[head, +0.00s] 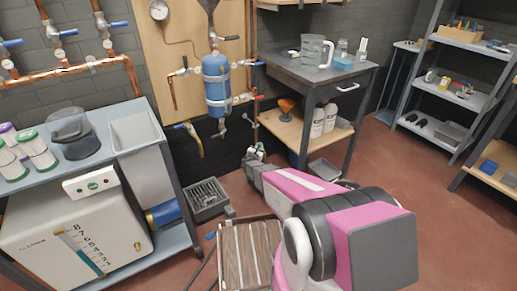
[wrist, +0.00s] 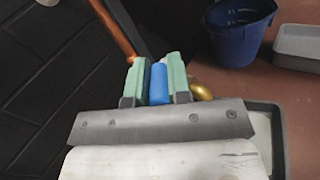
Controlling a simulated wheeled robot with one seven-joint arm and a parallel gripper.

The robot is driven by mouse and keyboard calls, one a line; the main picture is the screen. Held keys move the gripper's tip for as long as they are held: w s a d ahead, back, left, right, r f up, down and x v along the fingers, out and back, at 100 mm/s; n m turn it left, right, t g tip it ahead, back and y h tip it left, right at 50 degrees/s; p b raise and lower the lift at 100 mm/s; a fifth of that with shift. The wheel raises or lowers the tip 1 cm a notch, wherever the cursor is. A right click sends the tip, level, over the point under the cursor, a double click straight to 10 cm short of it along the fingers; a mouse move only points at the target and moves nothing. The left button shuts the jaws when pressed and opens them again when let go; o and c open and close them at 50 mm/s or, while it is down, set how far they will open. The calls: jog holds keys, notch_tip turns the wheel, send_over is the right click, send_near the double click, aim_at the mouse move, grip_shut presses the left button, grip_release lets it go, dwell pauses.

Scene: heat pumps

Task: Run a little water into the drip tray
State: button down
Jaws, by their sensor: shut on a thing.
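My gripper (wrist: 158,82) is shut on a blue lever handle (wrist: 158,84), with one green finger on each side. A rounded brass part (wrist: 202,92) shows just right of the fingers. A copper pipe (wrist: 115,28) runs down to the fingers from above. A shallow pale tray (wrist: 278,145), which looks like the drip tray, lies below and is partly hidden by my gripper's body. No water shows in its visible part. In the head view my gripper (head: 254,156) is low by the dark wall, small and partly hidden by my arm.
A blue bucket (wrist: 235,28) and a grey tray (wrist: 298,45) stand on the floor beyond. A dark grated box (head: 206,196) is on the floor left of my arm. A workbench (head: 325,85) stands behind. The red floor on the right is clear.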

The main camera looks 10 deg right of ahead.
dwell(0.4)
jog(key=c, duration=1.1)
grip_release()
jog(key=shift+s, duration=0.1)
jog(key=v, duration=1)
jog(key=shift+s, duration=0.3)
